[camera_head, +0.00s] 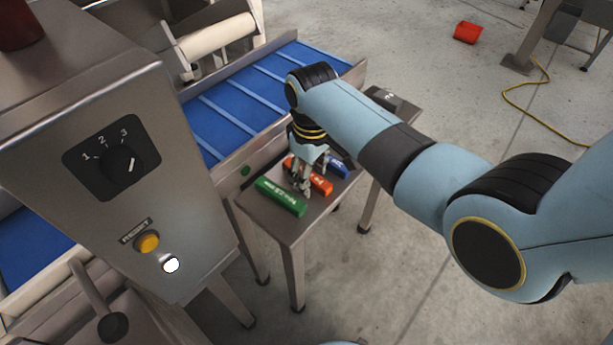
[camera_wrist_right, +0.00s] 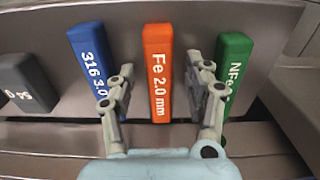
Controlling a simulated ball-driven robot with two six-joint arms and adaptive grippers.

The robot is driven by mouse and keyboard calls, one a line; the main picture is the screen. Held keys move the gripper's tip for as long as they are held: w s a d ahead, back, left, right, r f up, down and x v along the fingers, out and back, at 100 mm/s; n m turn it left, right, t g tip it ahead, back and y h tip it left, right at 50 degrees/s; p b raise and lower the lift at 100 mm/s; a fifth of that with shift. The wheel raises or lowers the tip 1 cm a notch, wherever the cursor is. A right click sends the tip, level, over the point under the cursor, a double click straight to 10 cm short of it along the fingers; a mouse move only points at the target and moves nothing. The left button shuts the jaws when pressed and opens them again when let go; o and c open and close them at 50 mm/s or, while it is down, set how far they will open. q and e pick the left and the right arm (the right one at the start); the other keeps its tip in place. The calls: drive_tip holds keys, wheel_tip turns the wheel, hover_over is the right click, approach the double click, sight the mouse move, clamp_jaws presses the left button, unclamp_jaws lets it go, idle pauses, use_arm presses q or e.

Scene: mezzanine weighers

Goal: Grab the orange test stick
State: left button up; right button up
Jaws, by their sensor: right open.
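The orange test stick (camera_wrist_right: 157,60), marked "Fe 2.0 mm", lies on a small metal table between a blue stick and a green stick. In the head view the orange stick (camera_head: 321,184) is partly hidden by my right gripper (camera_head: 303,188), which points down at it. In the wrist view my right gripper (camera_wrist_right: 162,95) is open, with one finger on each side of the orange stick's lower part. I cannot tell whether the fingers touch it. My left gripper is not in view.
The blue stick (camera_wrist_right: 92,60) and the green stick (camera_wrist_right: 233,65) lie close beside the fingers. A dark grey block (camera_wrist_right: 24,80) is farther left. The blue conveyor (camera_head: 235,115) runs behind the small table (camera_head: 290,228). A control box (camera_head: 100,230) stands at left.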

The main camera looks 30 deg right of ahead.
drive_tip(key=shift+c, duration=0.4)
clamp_jaws()
